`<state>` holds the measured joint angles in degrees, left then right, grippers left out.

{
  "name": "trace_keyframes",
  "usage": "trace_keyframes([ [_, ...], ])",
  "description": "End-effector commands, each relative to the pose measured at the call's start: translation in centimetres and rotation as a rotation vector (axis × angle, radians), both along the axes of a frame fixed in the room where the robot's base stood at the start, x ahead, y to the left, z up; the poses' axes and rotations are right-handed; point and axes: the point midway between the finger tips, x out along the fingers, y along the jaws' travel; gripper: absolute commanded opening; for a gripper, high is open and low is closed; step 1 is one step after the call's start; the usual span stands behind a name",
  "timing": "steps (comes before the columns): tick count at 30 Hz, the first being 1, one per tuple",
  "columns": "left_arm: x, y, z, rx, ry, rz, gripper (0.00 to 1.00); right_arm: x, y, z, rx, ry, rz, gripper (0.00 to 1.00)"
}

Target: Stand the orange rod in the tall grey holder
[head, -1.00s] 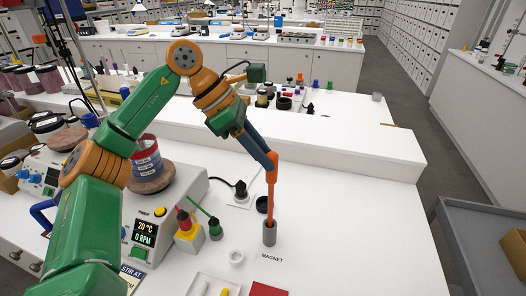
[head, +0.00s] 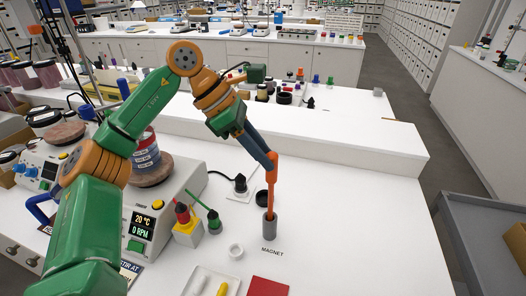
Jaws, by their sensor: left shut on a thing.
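The orange rod (head: 272,187) stands upright, or close to it. Its lower end is at the mouth of the tall grey holder (head: 269,230) and seems to be inside it; how deep is hidden by the holder's wall. The holder stands on the white bench behind the printed word MAGNET. My left gripper (head: 270,160) is shut on the rod near its top, above the holder. My right gripper is not in view.
A black round cap (head: 262,198) lies just behind the holder, and a small white ring (head: 235,251) left of it. A red mat (head: 267,287) and a white tray (head: 212,283) are in front. A stirrer with jars stands left. The bench right of the holder is clear.

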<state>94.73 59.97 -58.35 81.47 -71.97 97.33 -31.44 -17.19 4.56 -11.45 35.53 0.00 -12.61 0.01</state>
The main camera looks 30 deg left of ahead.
Motion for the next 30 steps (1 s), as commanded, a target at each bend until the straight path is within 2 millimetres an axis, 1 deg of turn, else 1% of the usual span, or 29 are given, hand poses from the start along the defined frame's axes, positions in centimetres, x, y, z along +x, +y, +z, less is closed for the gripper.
trace_keyframes([
  [23, 0.0, 0.0, -2.1, 0.000, 0.000, 0.000, 0.00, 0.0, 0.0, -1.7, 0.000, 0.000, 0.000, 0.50],
  [24, 0.0, 0.0, -1.9, 0.000, 0.000, 0.000, 0.40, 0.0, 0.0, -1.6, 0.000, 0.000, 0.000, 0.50],
  [27, 0.0, 0.0, -1.9, 0.000, 0.000, 0.000, 0.64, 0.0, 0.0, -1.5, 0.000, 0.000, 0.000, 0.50],
  [30, 0.0, 0.0, -1.9, 0.000, 0.000, 0.000, 0.64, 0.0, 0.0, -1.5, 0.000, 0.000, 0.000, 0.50],
])
